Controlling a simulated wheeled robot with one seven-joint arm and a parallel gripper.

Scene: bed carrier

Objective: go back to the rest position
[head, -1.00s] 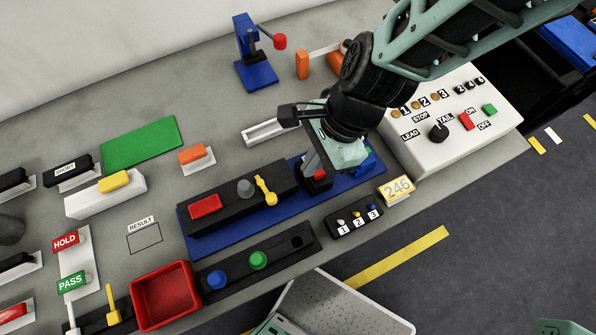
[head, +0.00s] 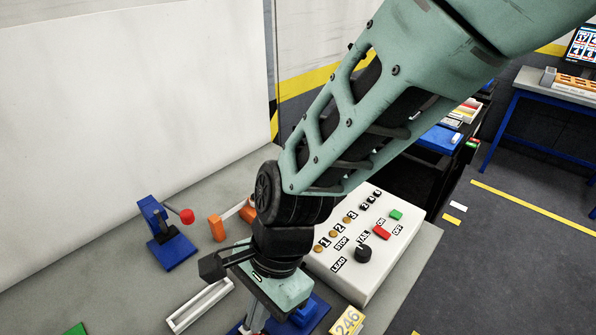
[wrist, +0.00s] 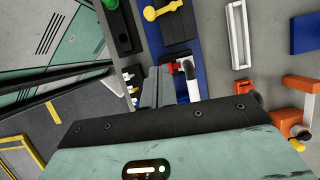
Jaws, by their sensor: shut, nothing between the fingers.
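My gripper (head: 252,322) is low in the head view, over the right end of the blue base board (head: 314,316), and its tips are partly cut off by the bottom edge. In the wrist view my gripper's grey fingers (wrist: 155,86) are shut with nothing between them. They point at the bench from above. A red and white part (wrist: 184,66) on the blue board lies close beside them; I cannot tell whether they touch it.
The white control box (head: 385,235) stands close right of my gripper. A blue stand with a red knob (head: 172,240), an orange block (head: 217,228) and a white channel (head: 200,306) lie to the left. A white wall (head: 130,100) rises behind the bench.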

